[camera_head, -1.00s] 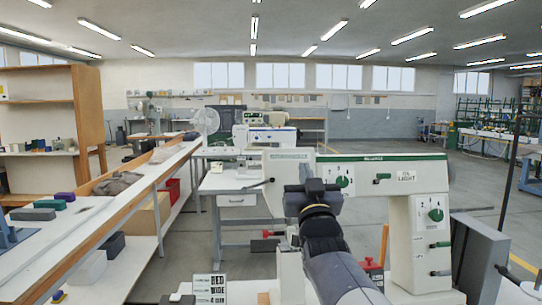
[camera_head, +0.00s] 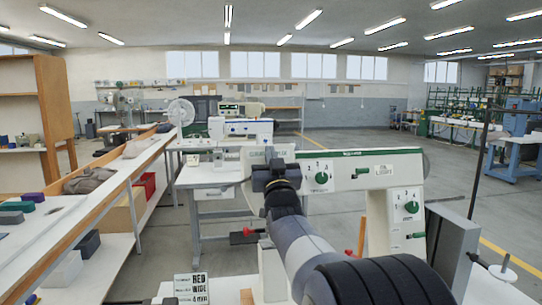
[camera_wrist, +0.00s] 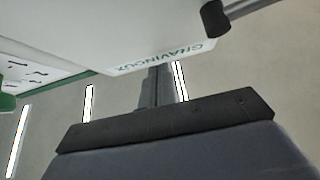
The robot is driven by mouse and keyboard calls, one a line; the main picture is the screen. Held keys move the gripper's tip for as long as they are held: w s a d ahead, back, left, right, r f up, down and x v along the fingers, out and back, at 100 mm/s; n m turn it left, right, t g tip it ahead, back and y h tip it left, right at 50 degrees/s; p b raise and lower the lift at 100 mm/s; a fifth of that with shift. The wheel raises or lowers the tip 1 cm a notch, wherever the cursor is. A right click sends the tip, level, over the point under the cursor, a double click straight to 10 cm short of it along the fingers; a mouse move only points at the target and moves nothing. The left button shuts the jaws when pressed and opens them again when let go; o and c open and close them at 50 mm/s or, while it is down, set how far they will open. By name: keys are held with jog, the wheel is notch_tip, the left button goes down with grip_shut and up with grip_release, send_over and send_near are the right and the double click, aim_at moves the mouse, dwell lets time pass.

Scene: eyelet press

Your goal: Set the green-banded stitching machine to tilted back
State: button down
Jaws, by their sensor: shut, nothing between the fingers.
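The green-banded stitching machine (camera_head: 345,166) stands in front of me in the head view. It is white, with a green stripe along the top, green dials and a right-hand column (camera_head: 400,212). Its long head looks about level; any slight tilt is hard to judge. My arm covers its lower left part. In the wrist view its white body (camera_wrist: 100,28) fills the top, lettering upside down. My gripper (camera_wrist: 158,70) shows there with the fingers shut and empty, close under the lettered edge. I cannot tell whether they touch it. In the head view my wrist hides the fingers.
A red-knobbed lever (camera_head: 245,233) is left of my arm. A grey panel (camera_head: 452,245) stands right of the column. A placard (camera_head: 192,288) is in front. A long bench (camera_head: 100,205) runs along the left, and another white machine (camera_head: 240,128) stands behind. Open floor lies right.

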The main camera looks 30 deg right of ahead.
jog(key=shift+w+d+r+p, duration=0.1)
jog(key=shift+w+r+p, duration=0.1)
jog(key=shift+w+p, duration=0.15)
jog(key=w+d+g+p, duration=0.1)
jog(key=w+p, duration=0.2)
jog(key=w, duration=0.1)
jog(key=w+d+g+p, duration=0.1)
jog(key=w+p, duration=0.3)
jog(key=w, duration=0.1)
jog(key=w+d+f+g+y+p, duration=0.1)
jog(key=w+d+p, duration=0.1)
jog(key=w, duration=0.3)
jog(key=shift+g+p, duration=0.3)
jog(key=shift+p, duration=0.35)
jog(key=shift+w+d+f+p, duration=0.2)
jog(key=shift+w+f+p, duration=0.1)
jog(key=shift+w, duration=0.3)
jog(key=shift+s+r, duration=0.1)
jog(key=s+r, duration=0.1)
jog(key=s+a+r+b, duration=0.1)
jog(key=s, duration=0.1)
jog(key=shift+s+r, duration=0.1)
jog(key=shift+r, duration=0.1)
jog(key=b+v, duration=0.3)
jog(key=v, duration=0.6)
jog(key=shift+s+r, duration=0.1)
jog(key=shift+s, duration=0.25)
